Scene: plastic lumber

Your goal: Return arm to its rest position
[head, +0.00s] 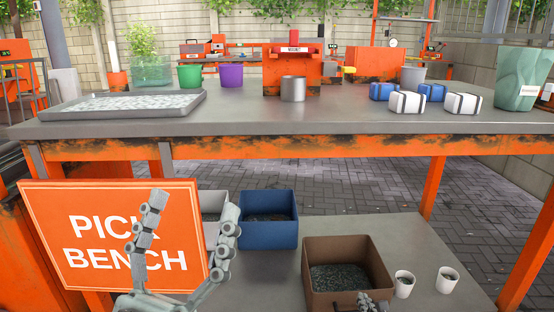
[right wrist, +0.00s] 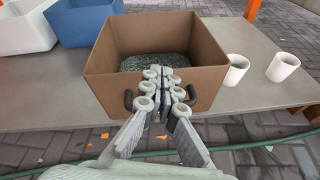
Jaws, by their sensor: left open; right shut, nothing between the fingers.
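My left gripper (head: 188,230) is open and empty in the head view, with its fingers pointing up in front of the orange "PICK BENCH" sign (head: 60,225). My right gripper (head: 375,301) shows only by its tip at the bottom edge of the head view, in front of the brown bin (head: 388,280). In the right wrist view my right gripper (right wrist: 165,75) is shut with nothing in it. Its fingertips overlap the near wall of the brown bin (right wrist: 105,88) in the picture; I cannot tell whether they touch it. The bin holds dark granules (right wrist: 150,62).
On the lower shelf (head: 290,285) stand a blue bin (head: 270,236), a white bin (head: 212,200) and two white cups (head: 404,287) (head: 446,283). The upper bench (head: 240,120) carries a tray (head: 130,104), a metal cup (head: 293,90), several wrapped bundles (head: 462,103) and a green container (head: 518,80).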

